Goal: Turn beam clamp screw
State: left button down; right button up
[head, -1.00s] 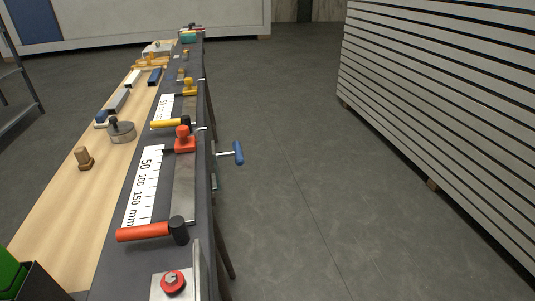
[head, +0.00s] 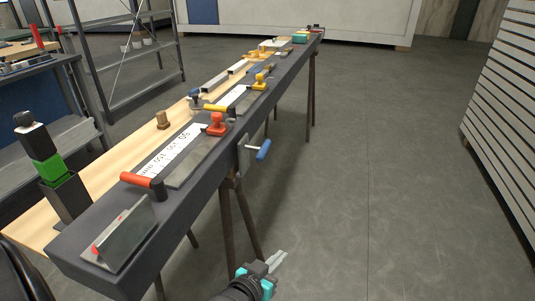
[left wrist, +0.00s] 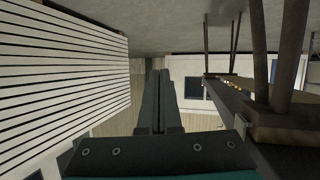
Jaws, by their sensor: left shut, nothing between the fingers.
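The beam clamp (head: 243,156) sits on the right side of the long dark beam (head: 205,185). Its screw handle (head: 263,150) has a blue grip and sticks out to the right on a thin rod. My left gripper (head: 277,261) is low at the bottom of the head view, below and apart from the blue handle, over open floor. In the left wrist view its two fingers (left wrist: 158,100) lie together with nothing between them. My right gripper is not seen.
Red-handled (head: 142,180) and yellow-handled (head: 218,108) tools lie on the beam. An angled metal plate (head: 125,235) stands at its near end. Brown trestle legs (head: 230,220) stand below the beam. A slatted white panel (head: 505,130) is at the right; the floor between is clear.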

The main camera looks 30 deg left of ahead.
pick_arm(q)
jog(key=w+a+r+n+t+y, duration=0.25)
jog(key=a+r+t, duration=0.2)
jog(key=r, duration=0.45)
jog(key=n+t+y+p, duration=0.1)
jog(key=n+t+y, duration=0.2)
jog(key=y, duration=0.2)
send_near(257, 156)
notch_tip(257, 156, up, 5)
jog(key=s, duration=0.1)
jog(key=b+x, duration=0.1)
jog(key=x, duration=0.2)
jog(key=f+b+x, duration=0.1)
jog(key=x, duration=0.2)
jog(key=f+b+x, duration=0.1)
jog(key=x, duration=0.2)
jog(key=shift+w+a, duration=0.1)
jog(key=shift+w, duration=0.35)
jog(key=shift+w+f+t+h+b, duration=0.1)
jog(key=shift+f+t+h+b, duration=0.2)
jog(key=shift+f+b, duration=0.4)
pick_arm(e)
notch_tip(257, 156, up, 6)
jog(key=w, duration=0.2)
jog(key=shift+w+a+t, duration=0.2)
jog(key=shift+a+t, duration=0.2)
pick_arm(q)
jog(key=shift+f, duration=0.1)
